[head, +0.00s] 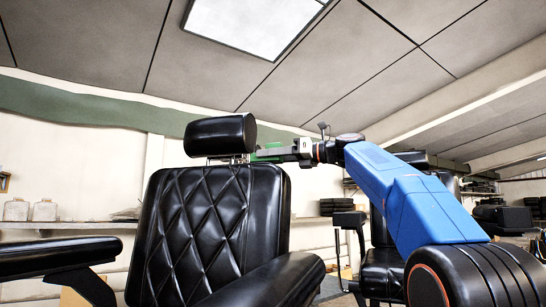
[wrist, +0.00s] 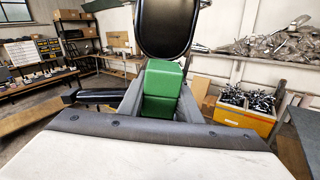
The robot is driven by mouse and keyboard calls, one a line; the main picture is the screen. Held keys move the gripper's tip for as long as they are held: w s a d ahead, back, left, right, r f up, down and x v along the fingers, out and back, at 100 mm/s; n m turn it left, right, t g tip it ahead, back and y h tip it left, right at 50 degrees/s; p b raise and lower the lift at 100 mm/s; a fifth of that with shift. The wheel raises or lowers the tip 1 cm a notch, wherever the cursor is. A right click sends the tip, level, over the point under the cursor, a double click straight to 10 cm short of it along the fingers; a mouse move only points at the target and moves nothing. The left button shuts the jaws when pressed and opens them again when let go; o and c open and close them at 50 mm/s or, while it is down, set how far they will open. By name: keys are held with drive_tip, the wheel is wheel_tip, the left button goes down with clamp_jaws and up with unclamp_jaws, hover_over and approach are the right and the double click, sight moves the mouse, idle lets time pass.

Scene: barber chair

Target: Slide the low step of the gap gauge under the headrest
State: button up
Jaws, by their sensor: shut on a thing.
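The black padded headrest (head: 220,136) stands on short metal posts above the quilted chair back (head: 212,225). My gripper (head: 288,151) is shut on the green gap gauge (head: 268,153), right of the posts. The gauge points left, and its left end is close to the headrest's lower right corner. In the wrist view the gauge (wrist: 162,95) sits between my two grey fingers, with a stepped top. Its far end meets the lower edge of the headrest (wrist: 167,25) in the picture. I cannot tell whether any of it is under the headrest.
Black armrests (head: 60,256) flank the chair seat. In the wrist view an orange bin (wrist: 243,115) of dark parts stands at the right, and a shelf of boxes (wrist: 75,30) at the back left. Open air surrounds my gripper above the chair back.

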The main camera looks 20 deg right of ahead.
drive_tip(key=shift+x, duration=1.45)
drive_tip(key=shift+w+a, duration=0.15)
drive_tip(key=shift+w+a, duration=0.25)
drive_tip(key=shift+w, duration=0.05)
drive_tip(key=shift+a, duration=0.1)
drive_tip(key=o, duration=1.3)
drive_tip(key=shift+c, duration=0.2)
drive_tip(key=shift+s+f, duration=0.1)
drive_tip(key=shift+s, duration=0.15)
